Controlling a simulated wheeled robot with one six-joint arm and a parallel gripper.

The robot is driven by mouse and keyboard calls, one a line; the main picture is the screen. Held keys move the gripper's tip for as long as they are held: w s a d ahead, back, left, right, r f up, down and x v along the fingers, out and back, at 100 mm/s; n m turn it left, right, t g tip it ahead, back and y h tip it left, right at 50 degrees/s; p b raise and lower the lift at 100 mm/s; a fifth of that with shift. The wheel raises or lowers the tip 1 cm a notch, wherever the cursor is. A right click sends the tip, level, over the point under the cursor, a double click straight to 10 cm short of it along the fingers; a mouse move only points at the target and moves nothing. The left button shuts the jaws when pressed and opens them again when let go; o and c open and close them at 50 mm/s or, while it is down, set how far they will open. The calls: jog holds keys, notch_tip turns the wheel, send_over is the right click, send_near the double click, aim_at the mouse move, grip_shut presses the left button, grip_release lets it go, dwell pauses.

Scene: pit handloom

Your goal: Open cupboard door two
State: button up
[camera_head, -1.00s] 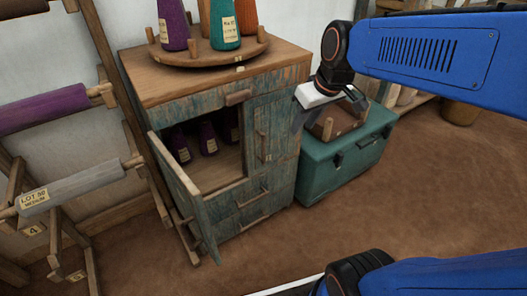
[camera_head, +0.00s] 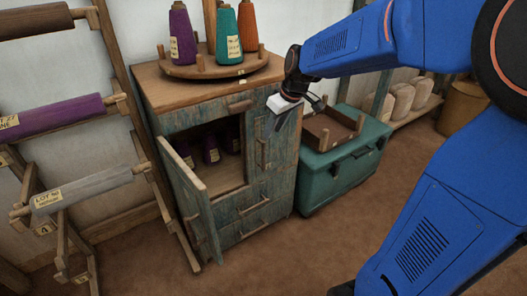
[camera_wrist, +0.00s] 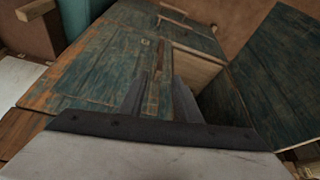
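The worn teal wooden cupboard (camera_head: 262,210) has a left door (camera_head: 195,205) that stands open, showing purple cones (camera_head: 211,150) inside. Its narrow right door (camera_head: 278,150) is closed and has an upright wooden handle (camera_head: 261,152). I cannot read a number on either door. My gripper (camera_head: 279,124) is in front of the upper part of the right door, above the handle. In the wrist view my gripper (camera_wrist: 160,97) has its fingers apart and empty, with the handle (camera_wrist: 153,85) appearing between them. I cannot tell if they touch it. The open door (camera_wrist: 275,75) shows at right.
A round wooden tray (camera_head: 215,70) with purple, teal and orange cones stands on the cupboard. A teal chest (camera_head: 345,165) bearing a wooden tray (camera_head: 330,130) is close on the right. A rack of rolls (camera_head: 60,115) is at left. Floor in front is clear.

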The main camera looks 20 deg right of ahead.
jog(key=x, duration=1.3)
jog(key=shift+w, duration=0.1)
grip_shut()
